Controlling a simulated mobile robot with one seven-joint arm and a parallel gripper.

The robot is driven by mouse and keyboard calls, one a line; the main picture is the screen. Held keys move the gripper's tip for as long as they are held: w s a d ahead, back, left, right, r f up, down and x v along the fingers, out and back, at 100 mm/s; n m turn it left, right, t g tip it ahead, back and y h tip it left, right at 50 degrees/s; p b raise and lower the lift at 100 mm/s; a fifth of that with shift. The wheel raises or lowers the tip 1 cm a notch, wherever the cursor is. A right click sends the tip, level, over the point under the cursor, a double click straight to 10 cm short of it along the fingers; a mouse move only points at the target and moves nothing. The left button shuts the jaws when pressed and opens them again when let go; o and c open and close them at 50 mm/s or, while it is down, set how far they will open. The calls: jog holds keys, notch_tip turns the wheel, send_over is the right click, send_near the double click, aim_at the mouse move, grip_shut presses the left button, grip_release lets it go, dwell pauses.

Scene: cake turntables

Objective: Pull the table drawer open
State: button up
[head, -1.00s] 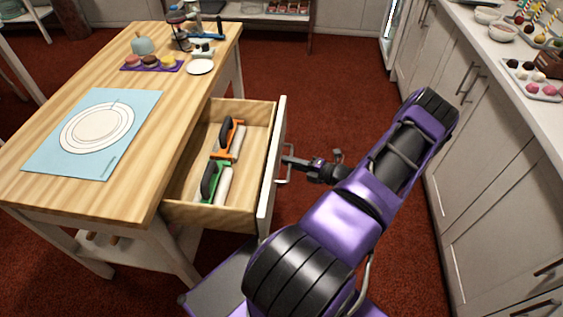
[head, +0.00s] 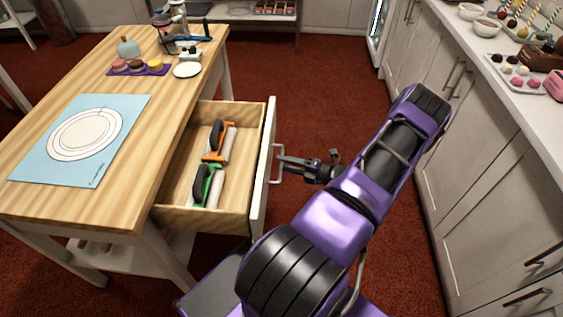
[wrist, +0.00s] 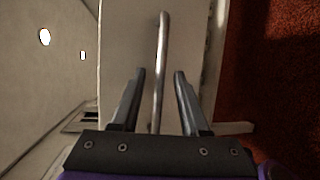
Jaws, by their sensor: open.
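The table drawer (head: 163,217) is pulled well out of the wooden table (head: 40,207) in the head view. Its white front has a metal bar handle (head: 276,165), which also shows in the wrist view (wrist: 161,60). My gripper (head: 280,168) is at the handle. In the wrist view my gripper (wrist: 159,72) is open, with one finger on each side of the bar and a gap to both. Inside the drawer lie an orange-and-black tool (head: 218,140) and a green-and-black tool (head: 207,185), each with a pale roller-like part.
On the table are a blue mat (head: 40,168) with a printed circle, a purple tray of macarons (head: 138,69) and a white plate (head: 187,70). White cabinets (head: 480,180) stand on the right. Red floor lies between them and the table.

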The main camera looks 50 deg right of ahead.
jog(key=v, duration=1.5)
jog(key=shift+s, duration=0.3)
jog(key=shift+d, duration=0.15)
